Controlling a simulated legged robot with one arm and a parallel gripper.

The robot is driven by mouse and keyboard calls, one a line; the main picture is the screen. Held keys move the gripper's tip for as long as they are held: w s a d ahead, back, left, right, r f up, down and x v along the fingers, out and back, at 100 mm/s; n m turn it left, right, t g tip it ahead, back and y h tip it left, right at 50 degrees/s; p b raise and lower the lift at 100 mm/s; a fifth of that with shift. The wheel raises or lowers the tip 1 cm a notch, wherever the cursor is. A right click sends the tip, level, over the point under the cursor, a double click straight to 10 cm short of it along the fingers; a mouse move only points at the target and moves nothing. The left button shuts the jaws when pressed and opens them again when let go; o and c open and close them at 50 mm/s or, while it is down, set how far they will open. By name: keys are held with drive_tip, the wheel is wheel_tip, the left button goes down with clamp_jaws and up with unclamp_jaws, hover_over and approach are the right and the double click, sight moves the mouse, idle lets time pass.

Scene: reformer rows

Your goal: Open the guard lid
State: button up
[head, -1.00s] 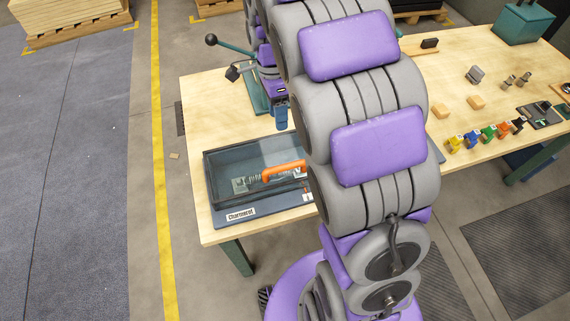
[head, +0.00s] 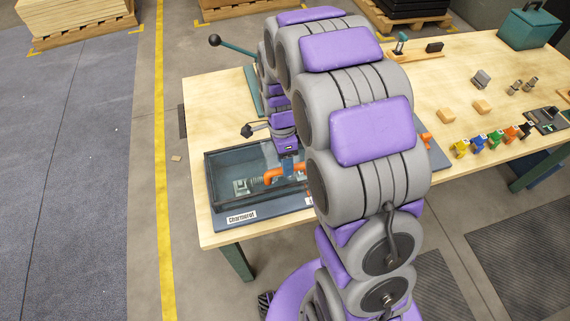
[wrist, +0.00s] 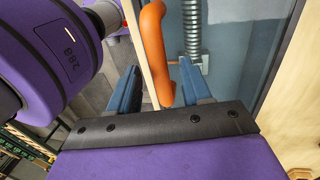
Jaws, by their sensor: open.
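The guard lid (head: 232,165) is a clear, dark-edged box over a machine on a dark base at the table's near left corner. It looks closed. An orange bar (head: 274,174) and a grey fitting show within its outline; I cannot tell whether the bar is under or outside the lid. My gripper (head: 287,166) is at the lid's right part, partly hidden by my arm. In the wrist view, my gripper's blue fingers (wrist: 160,68) are apart, with the orange bar (wrist: 153,55) showing between them. No clear contact shows. A metal spring (wrist: 192,30) lies beyond.
The wooden table (head: 215,107) carries a dark lever (head: 238,48) behind the lid. Wooden blocks (head: 446,115), several coloured pieces (head: 486,141) and a green box (head: 527,27) stand to the right.

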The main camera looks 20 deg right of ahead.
drive_tip(key=shift+s+f, duration=0.15)
drive_tip(key=shift+f, duration=0.6)
drive_tip(key=shift+c, duration=0.2)
clamp_jaws()
